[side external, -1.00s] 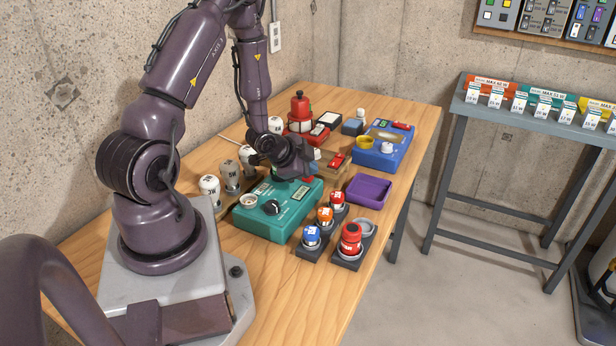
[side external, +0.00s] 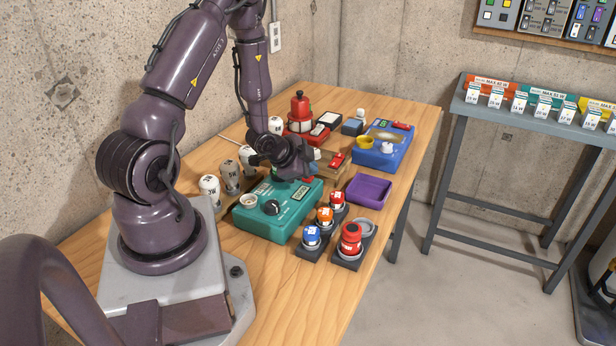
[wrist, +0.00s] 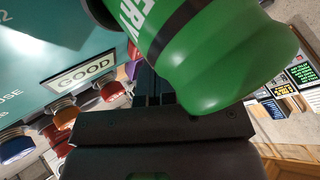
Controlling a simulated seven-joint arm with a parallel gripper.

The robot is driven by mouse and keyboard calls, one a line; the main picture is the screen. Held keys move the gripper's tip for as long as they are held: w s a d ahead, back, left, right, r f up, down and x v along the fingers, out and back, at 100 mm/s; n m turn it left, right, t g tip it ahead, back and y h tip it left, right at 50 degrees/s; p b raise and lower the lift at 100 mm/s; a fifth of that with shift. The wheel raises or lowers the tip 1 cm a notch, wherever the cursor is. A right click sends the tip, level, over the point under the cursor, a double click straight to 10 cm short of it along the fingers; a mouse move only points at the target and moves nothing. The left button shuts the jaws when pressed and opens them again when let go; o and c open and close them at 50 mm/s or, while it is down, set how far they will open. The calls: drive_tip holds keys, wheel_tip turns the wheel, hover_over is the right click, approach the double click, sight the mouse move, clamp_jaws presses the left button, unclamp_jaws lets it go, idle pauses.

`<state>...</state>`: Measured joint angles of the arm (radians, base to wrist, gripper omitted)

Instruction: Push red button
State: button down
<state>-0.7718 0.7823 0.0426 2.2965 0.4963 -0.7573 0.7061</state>
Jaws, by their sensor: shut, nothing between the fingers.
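A teal box (side external: 282,229) with a black knob (side external: 271,207) stands on the table in front of my arm. A small red part (side external: 308,179), possibly the red button, shows at its far end beside my gripper (side external: 304,170). My gripper points down over that end, and the arm partly hides the spot. In the wrist view, my shut fingers (wrist: 153,86) are empty. A green battery-like cylinder (wrist: 210,60) fills the upper right beside them. The teal box also shows there with a label reading GOOD (wrist: 84,74). I cannot tell whether my fingertips touch the red part.
Colored batteries stand in dark holders, including a red one (side external: 350,240) and a blue one (side external: 311,236). A purple tray (side external: 369,190) and a blue box (side external: 385,157) lie to the right. White-topped cylinders (side external: 209,187) stand left of the teal box. The table's right front is clear.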

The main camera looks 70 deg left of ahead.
drive_tip(key=shift+r, duration=0.6)
drive_tip(key=shift+r, duration=2.55)
drive_tip(key=shift+w+d+r, duration=0.1)
drive_tip(key=shift+d+r, duration=0.05)
drive_tip(key=shift+r, duration=0.1)
drive_tip(key=d+r+n+g, duration=0.1)
drive_tip(key=d+r+n, duration=0.1)
drive_tip(key=d+r, duration=0.9)
drive_tip(key=s+d+r+n+g+h, duration=0.2)
drive_tip(key=s+d+r+h, duration=0.1)
drive_tip(key=s+d+r, duration=0.7)
drive_tip(key=s+d, duration=0.1)
drive_tip(key=d, duration=0.2)
drive_tip(key=shift+d+r+n, duration=0.15)
drive_tip(key=shift+r+n, duration=0.15)
drive_tip(key=shift+n, duration=0.1)
